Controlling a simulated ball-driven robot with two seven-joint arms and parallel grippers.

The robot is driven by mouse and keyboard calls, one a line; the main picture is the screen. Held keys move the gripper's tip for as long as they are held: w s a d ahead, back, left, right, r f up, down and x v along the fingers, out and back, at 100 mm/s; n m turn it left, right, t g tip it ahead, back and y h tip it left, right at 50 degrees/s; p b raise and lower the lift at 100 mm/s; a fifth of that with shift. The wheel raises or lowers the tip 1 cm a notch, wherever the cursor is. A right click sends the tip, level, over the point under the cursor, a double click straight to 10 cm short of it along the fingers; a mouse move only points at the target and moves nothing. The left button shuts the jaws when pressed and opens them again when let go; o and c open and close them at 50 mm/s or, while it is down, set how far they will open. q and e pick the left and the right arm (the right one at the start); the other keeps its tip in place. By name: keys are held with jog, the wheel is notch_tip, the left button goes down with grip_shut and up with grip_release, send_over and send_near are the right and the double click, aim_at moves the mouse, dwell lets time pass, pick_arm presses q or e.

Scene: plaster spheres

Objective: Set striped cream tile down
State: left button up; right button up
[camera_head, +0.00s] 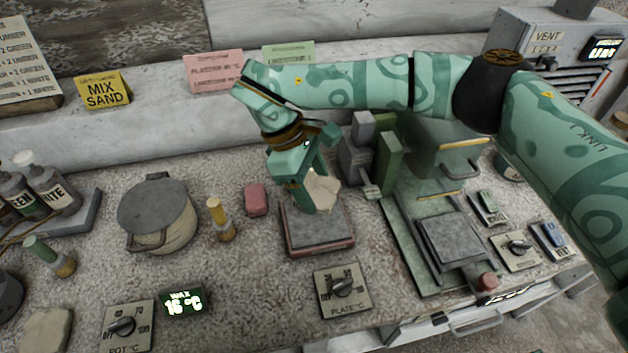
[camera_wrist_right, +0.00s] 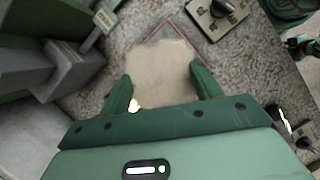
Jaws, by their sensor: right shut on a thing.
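The cream tile (camera_head: 324,189) is a pale, irregular slab; I cannot make out stripes on it. My right gripper (camera_head: 315,197) is shut on it, pointing down over the plate (camera_head: 320,230), a dark grey square with a reddish rim. In the right wrist view the tile (camera_wrist_right: 160,75) lies between the two green fingers and covers most of the plate. I cannot tell whether the tile touches the plate. My left gripper is not in view.
A lidded pot (camera_head: 160,215), a yellow-topped brush (camera_head: 220,218) and a pink block (camera_head: 256,200) stand left of the plate. A grey-green press (camera_head: 435,235) stands close on the right. A plate dial (camera_head: 342,290) lies in front.

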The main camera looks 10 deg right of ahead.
aim_at(320, 219)
jog(key=shift+r, duration=0.15)
notch_tip(320, 219, down, 6)
jog(key=shift+r+b, duration=0.1)
jog(key=shift+b, duration=0.75)
jog(key=shift+r+p, duration=0.1)
jog(key=shift+p, duration=0.6)
jog(key=shift+f, duration=0.8)
dwell(0.7)
jog(key=o, duration=1.2)
jog(key=shift+r, duration=0.1)
